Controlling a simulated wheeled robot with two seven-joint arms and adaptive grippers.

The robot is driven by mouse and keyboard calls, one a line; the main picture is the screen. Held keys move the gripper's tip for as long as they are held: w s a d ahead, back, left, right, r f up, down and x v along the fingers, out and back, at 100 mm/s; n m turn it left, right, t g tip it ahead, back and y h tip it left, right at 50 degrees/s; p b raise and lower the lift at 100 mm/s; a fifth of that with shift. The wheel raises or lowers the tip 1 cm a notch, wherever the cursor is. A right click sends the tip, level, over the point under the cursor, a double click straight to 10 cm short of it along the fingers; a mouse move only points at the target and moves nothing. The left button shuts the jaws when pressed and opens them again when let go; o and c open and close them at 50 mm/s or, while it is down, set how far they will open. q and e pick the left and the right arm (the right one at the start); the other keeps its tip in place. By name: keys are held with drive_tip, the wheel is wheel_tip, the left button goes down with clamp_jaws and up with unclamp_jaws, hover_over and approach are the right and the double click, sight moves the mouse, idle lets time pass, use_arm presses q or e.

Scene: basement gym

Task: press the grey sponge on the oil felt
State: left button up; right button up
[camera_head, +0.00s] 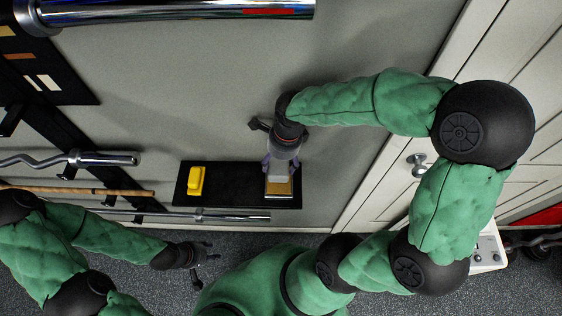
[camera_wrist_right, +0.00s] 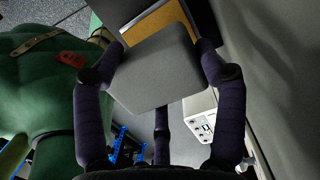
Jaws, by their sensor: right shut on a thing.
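The grey sponge (camera_wrist_right: 155,75) is a rounded block between the fingers of my right gripper (camera_wrist_right: 158,58). In the head view this gripper (camera_head: 281,165) hangs over the right part of a black shelf (camera_head: 233,188). The oil felt (camera_wrist_right: 175,27) is a brownish-yellow pad, partly hidden behind the sponge in the wrist view. In the head view the felt (camera_head: 279,189) shows just below the gripper at the shelf's right end. I cannot tell whether sponge and felt touch. My left gripper (camera_head: 205,265) is empty, fingers apart, at lower left.
A yellow block (camera_head: 196,181) stands on the left part of the shelf. Barbells (camera_head: 180,12) and racked bars (camera_head: 105,160) are on the left. A white door with a round knob (camera_head: 417,160) is on the right. Bare grey wall lies above the shelf.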

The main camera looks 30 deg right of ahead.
sight(280, 171)
drive_tip(key=shift+d+f, duration=0.1)
drive_tip(key=shift+f, duration=0.15)
drive_tip(key=shift+f+b, duration=0.5)
drive_tip(key=shift+b, duration=0.05)
drive_tip(key=shift+f+b, duration=1.7)
drive_tip(key=shift+f, duration=0.65)
drive_tip(key=shift+f+b, duration=0.8)
drive_tip(key=shift+f, duration=0.05)
idle(0.6)
drive_tip(key=shift+r+p, duration=2.6)
drive_tip(key=shift+r, duration=1)
drive_tip(key=shift+f, duration=0.1)
drive_tip(key=shift+c, duration=0.2)
